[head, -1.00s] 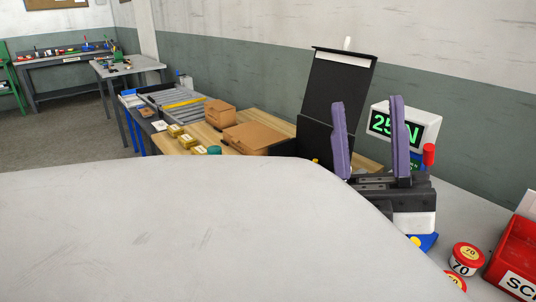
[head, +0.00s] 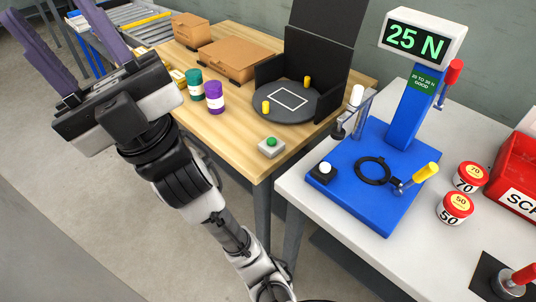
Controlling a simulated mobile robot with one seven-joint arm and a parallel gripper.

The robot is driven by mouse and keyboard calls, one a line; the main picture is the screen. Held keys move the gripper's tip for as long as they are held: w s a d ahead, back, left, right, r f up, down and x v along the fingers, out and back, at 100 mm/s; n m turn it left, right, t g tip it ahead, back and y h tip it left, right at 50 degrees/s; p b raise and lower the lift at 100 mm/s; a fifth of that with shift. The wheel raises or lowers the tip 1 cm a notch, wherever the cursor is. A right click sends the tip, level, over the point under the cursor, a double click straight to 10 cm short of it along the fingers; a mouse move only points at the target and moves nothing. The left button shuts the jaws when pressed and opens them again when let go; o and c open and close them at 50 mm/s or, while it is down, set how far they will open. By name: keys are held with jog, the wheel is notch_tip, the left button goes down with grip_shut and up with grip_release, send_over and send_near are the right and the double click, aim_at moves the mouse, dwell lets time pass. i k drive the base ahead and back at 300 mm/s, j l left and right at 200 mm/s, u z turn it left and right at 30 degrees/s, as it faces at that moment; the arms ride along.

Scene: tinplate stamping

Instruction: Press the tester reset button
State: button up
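The tester (head: 408,115) is a blue stand on a blue base plate, with a white display head reading 25 N in green. A white round button on a small black box (head: 322,174) sits at the base plate's left corner; no label on it is readable. My gripper (head: 50,12) is at the upper left, with two purple fingers spread wide apart and nothing between them. It is well to the left of the tester and touches nothing I can see.
A green button on a grey box (head: 271,147) is on the wooden table (head: 230,130), near green and purple tins (head: 213,97). A black turntable (head: 292,103) stands behind. Red-lidded weights (head: 455,208) and a red bin (head: 515,165) are right of the tester.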

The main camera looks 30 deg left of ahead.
aim_at(324, 166)
jog(key=l+u, duration=0.15)
jog(key=u, duration=1.05)
jog(key=i+l, duration=0.1)
jog(key=l, duration=1.25)
jog(key=u, duration=0.05)
